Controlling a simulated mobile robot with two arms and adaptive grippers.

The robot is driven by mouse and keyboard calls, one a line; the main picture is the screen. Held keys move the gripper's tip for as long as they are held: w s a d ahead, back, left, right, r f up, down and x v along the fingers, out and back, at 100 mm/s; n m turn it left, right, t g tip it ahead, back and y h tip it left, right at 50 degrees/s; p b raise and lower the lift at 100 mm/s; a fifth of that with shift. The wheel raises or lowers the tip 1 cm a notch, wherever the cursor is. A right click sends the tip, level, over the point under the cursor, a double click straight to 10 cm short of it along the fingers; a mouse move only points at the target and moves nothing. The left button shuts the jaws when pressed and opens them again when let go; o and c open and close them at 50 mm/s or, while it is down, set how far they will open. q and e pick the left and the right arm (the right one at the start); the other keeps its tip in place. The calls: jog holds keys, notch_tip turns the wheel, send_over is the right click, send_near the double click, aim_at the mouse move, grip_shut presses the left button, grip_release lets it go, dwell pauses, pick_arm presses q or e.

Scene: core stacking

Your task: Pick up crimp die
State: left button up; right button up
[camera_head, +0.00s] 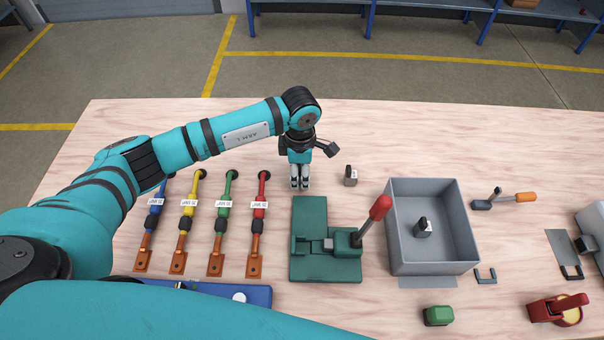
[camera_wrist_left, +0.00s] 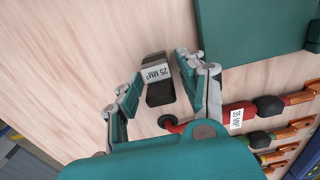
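A dark crimp die (camera_wrist_left: 158,92) with a white "25 MM²" label stands on the table in the left wrist view. It lies between the spread fingers of my left gripper (camera_wrist_left: 160,68), with gaps on both sides. In the head view my left gripper (camera_head: 300,184) points down just behind the green press and hides this spot. A second die (camera_head: 350,176) stands on the table to its right. A third die (camera_head: 423,228) is inside the grey bin (camera_head: 396,240). My right gripper is not in view.
The green press (camera_head: 312,212) with a red-handled lever (camera_head: 374,218) stands in front of my left gripper. Blue, yellow, green and red (camera_head: 260,207) cables lie to the left. The red one's end is close to the die. Table behind the gripper is clear.

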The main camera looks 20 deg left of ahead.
pick_arm(q)
grip_shut()
